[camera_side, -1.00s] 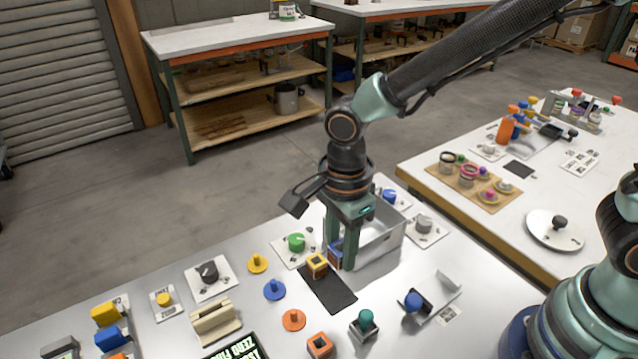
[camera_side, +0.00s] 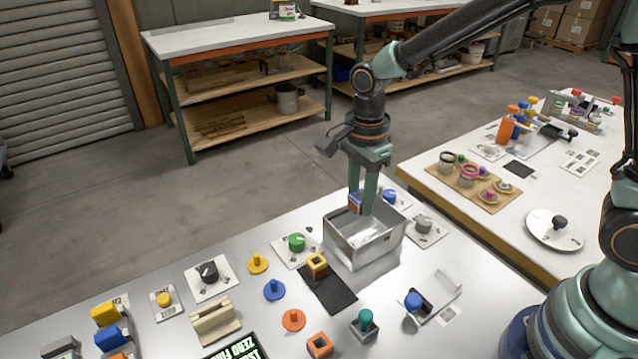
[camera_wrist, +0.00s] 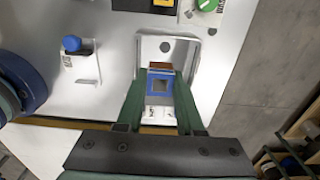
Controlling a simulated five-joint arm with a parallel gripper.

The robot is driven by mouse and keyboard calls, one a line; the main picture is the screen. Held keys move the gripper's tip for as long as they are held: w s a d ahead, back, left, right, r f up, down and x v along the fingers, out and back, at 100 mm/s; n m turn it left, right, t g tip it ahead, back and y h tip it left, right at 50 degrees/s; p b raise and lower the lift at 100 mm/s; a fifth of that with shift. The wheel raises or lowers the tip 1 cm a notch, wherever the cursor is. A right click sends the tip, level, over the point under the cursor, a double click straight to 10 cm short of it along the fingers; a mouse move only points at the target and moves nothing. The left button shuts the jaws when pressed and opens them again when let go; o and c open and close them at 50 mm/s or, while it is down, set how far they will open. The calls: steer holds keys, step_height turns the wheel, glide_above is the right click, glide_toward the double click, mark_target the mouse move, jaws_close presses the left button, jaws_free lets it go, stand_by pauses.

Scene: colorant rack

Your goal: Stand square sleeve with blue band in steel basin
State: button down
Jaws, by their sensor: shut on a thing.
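The square sleeve with the blue band (camera_side: 355,202) is between the fingers of my gripper (camera_side: 364,208). In the wrist view the sleeve (camera_wrist: 160,71) shows a blue square rim with a brown part behind it, between both green fingers (camera_wrist: 160,97). The steel basin (camera_side: 352,246) is an open rectangular box on the table. My gripper and the sleeve are over the basin's back part. The sleeve appears at or above rim height; its exact clearance cannot be told.
A yellow-banded sleeve (camera_side: 317,265) stands on a black mat (camera_side: 330,293) left of the basin. A green knob (camera_side: 296,242), a grey knob (camera_side: 424,222) and a blue knob (camera_side: 390,196) stand close around the basin. A bracket with a blue ball (camera_side: 414,301) is in front.

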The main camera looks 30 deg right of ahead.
steer(key=d+f, duration=0.1)
steer(key=w+d+f, duration=0.1)
steer(key=d, duration=0.1)
steer(key=shift+f, duration=0.2)
glide_above(363, 239)
steer(key=shift+f, duration=2.7)
steer(key=shift+f, duration=1)
steer(key=shift+f, duration=0.3)
stand_by(0.4)
